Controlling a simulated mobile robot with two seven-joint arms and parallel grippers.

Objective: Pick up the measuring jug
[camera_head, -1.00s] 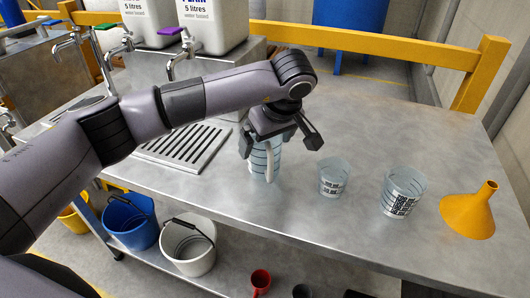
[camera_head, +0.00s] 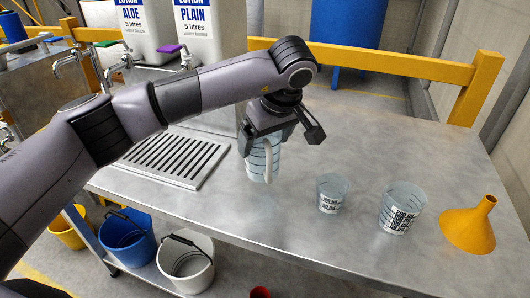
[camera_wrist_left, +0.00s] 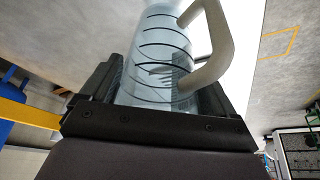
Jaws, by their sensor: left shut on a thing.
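The measuring jug (camera_head: 260,160) is clear with dark graduation rings and a pale handle. My left gripper (camera_head: 265,138) is shut on it from above, and the gripper and arm hide its upper part in the head view. In the left wrist view the jug (camera_wrist_left: 160,55) sits between the fingers of the left gripper (camera_wrist_left: 155,95), its handle (camera_wrist_left: 213,45) out to the right. The jug is about upright. I cannot tell whether its base touches the metal table (camera_head: 300,230). My right gripper is not in view.
Two clear beakers (camera_head: 331,193) (camera_head: 400,208) and a yellow funnel (camera_head: 468,226) stand to the right. A slotted drip tray (camera_head: 175,157) lies left of the jug, below taps and white lotion containers (camera_head: 207,30). Buckets (camera_head: 187,262) stand on a lower shelf. The table behind the beakers is clear.

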